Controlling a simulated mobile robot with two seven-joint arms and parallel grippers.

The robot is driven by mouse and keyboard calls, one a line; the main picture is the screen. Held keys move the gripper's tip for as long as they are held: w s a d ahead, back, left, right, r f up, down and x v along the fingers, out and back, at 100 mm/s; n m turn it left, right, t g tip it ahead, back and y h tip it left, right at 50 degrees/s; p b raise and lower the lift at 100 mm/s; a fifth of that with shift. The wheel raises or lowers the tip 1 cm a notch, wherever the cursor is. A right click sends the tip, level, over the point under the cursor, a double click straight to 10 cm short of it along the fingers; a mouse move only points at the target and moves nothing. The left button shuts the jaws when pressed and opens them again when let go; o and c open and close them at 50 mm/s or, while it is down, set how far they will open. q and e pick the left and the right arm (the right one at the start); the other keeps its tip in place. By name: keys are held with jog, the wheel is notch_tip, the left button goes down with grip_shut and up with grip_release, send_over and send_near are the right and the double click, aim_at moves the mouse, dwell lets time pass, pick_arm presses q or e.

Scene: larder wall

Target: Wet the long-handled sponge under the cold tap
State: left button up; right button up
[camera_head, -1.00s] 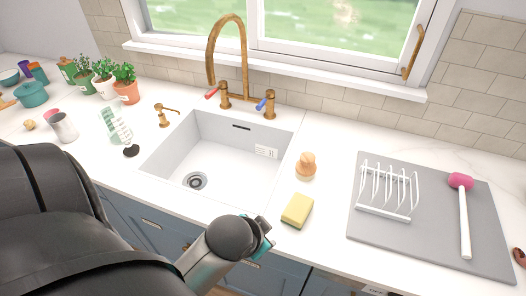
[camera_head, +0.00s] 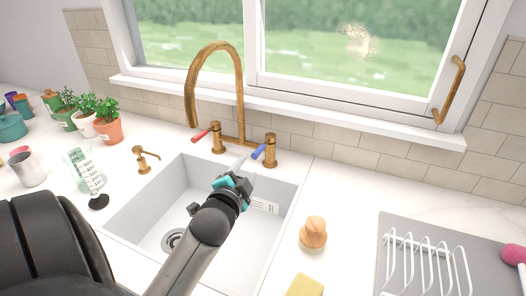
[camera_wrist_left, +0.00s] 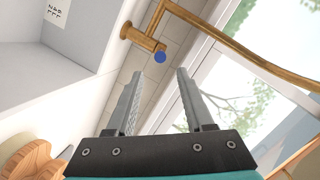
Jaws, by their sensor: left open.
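The cold tap's blue lever (camera_head: 257,152) sits on the right brass valve of the tap, and its blue end (camera_wrist_left: 160,57) shows in the left wrist view. My left gripper (camera_head: 242,162) is over the sink, just in front of the blue lever. In the left wrist view my left gripper (camera_wrist_left: 160,73) is open and empty, with the blue end just beyond and between its fingertips. The long-handled sponge has a pink head (camera_head: 515,254) on the grey mat at the right edge; most of its white handle is out of frame. My right gripper is not in view.
The white sink (camera_head: 283,200) lies under the arched brass spout (camera_head: 240,95); a red lever (camera_head: 201,135) is left. A wooden-knobbed brush (camera_head: 313,234), yellow sponge (camera_head: 305,286) and white rack (camera_head: 425,262) stand right.

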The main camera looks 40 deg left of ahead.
aim_at(261, 147)
pick_arm(q)
jog(key=b+x, duration=0.2)
jog(key=x, duration=1.1)
jog(key=shift+w+a, duration=0.1)
jog(key=shift+w, duration=0.2)
jog(key=shift+w+a+f, duration=0.1)
jog(key=shift+w+a, duration=0.15)
jog(key=shift+w, duration=0.25)
grip_shut()
dwell(0.7)
